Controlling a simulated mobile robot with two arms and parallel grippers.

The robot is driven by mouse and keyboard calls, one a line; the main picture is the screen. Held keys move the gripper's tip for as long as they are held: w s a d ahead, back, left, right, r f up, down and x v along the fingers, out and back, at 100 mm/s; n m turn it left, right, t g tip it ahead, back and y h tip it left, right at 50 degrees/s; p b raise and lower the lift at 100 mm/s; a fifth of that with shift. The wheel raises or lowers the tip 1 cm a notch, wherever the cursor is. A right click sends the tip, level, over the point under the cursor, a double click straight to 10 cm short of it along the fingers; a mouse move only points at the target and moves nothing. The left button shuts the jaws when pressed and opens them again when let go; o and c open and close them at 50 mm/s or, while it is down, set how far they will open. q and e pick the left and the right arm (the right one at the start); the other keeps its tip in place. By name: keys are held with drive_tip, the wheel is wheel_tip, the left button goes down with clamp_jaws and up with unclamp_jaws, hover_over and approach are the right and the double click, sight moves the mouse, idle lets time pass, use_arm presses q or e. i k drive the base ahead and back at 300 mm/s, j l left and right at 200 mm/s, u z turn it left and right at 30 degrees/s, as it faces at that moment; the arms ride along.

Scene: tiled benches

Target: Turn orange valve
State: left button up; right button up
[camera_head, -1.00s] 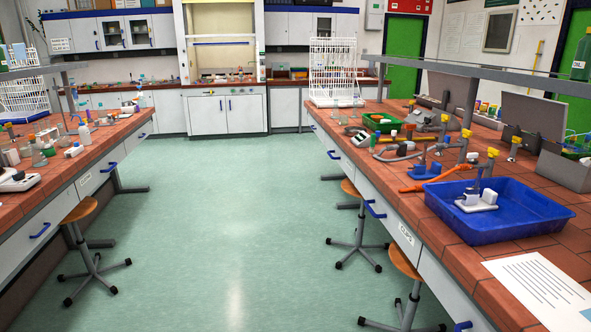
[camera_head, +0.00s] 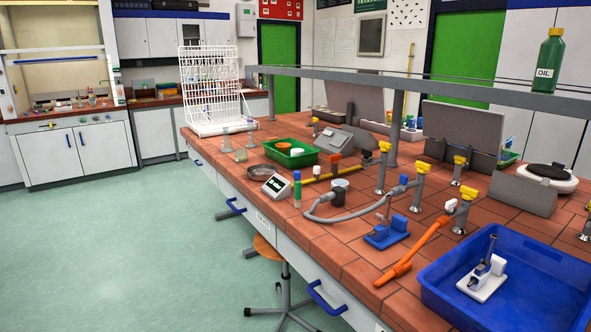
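Several grey gas taps with yellow-orange valve handles stand along the tiled bench at the right. The nearest of them (camera_head: 466,195) stands at the end of an orange hose (camera_head: 418,252), with a white connector between hose and tap. Another tap handle (camera_head: 423,168) stands behind it, where a grey hose (camera_head: 350,212) ends. A further handle (camera_head: 384,147) is by a yellow hose, and one (camera_head: 459,160) stands farther right. I cannot tell which handle is the orange valve. Neither of my grippers is in view.
A blue tray (camera_head: 440,286) holding a small white device sits at the bench's near right. A blue burner stand (camera_head: 387,233), a green tray (camera_head: 291,153) and a white rack (camera_head: 213,95) are on the bench. A grey shelf rail (camera_head: 440,91) runs above it. The floor at left is clear.

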sight(334, 159)
drive_tip(key=i+j+z, duration=0.4)
drive_tip(key=i+j, duration=0.5)
drive_tip(key=i+j+z, duration=0.1)
drive_tip(key=i+j, duration=0.4)
drive_tip(key=j, duration=0.2)
